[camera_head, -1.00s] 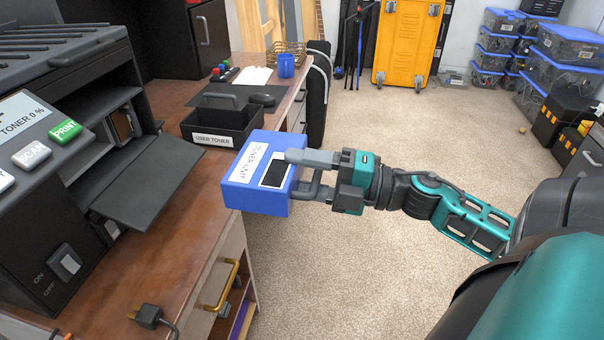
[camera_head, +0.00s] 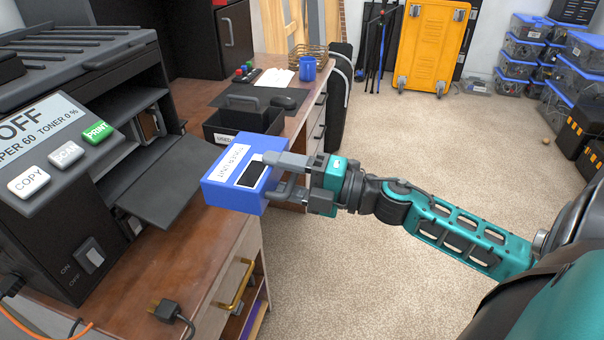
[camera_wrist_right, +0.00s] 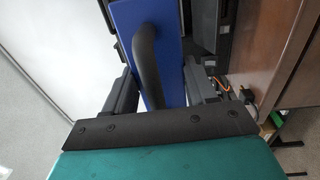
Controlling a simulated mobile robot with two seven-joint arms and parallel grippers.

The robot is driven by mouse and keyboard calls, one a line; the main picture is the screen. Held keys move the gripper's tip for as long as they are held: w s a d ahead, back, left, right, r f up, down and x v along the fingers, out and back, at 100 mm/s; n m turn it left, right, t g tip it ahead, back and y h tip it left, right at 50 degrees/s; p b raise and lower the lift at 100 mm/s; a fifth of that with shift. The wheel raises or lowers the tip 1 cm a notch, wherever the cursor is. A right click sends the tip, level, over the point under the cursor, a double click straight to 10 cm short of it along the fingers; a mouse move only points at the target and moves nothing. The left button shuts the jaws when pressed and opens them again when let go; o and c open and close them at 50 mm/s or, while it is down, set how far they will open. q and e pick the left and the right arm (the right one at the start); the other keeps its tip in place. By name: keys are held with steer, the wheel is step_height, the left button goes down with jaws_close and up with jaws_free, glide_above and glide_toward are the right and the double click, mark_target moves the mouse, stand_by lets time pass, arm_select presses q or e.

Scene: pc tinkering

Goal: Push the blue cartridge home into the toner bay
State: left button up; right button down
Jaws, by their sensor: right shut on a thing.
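The blue cartridge (camera_head: 222,186), with a white label on top, is held in the air over the desk's right edge. My right gripper (camera_head: 272,174) is shut on its handle end. In the right wrist view the dark curved handle (camera_wrist_right: 147,62) stands between my gripper's fingers (camera_wrist_right: 155,90), with the blue body (camera_wrist_right: 165,25) beyond it. The printer (camera_head: 95,125) stands at the left, its dark front flap (camera_head: 165,185) folded down and the bay (camera_head: 148,125) open behind it. The cartridge is just right of the flap, outside the bay. My left gripper is not in view.
A black used toner tray (camera_head: 240,125) stands on the desk behind the cartridge. A plug (camera_head: 166,311) lies near the front of the desk (camera_head: 205,250).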

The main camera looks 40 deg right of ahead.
steer(key=x, duration=0.6)
steer(key=f+p+x, duration=0.1)
steer(key=x, duration=0.6)
steer(key=f+p+x, duration=0.1)
steer(key=x, duration=0.6)
steer(key=shift+w+a+f, duration=0.1)
steer(key=shift+w+f, duration=0.05)
steer(key=shift+f, duration=0.05)
steer(key=shift+w+a, duration=0.4)
steer(key=shift+w, duration=0.1)
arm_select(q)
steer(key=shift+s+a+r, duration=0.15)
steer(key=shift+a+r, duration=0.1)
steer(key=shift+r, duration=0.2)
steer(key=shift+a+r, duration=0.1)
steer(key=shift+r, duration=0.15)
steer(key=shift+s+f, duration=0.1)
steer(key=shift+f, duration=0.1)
arm_select(e)
steer(key=shift+f, duration=0.25)
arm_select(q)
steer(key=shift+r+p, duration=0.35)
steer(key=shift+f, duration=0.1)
arm_select(e)
steer(key=shift+w+a, duration=0.1)
steer(key=shift+a, duration=0.05)
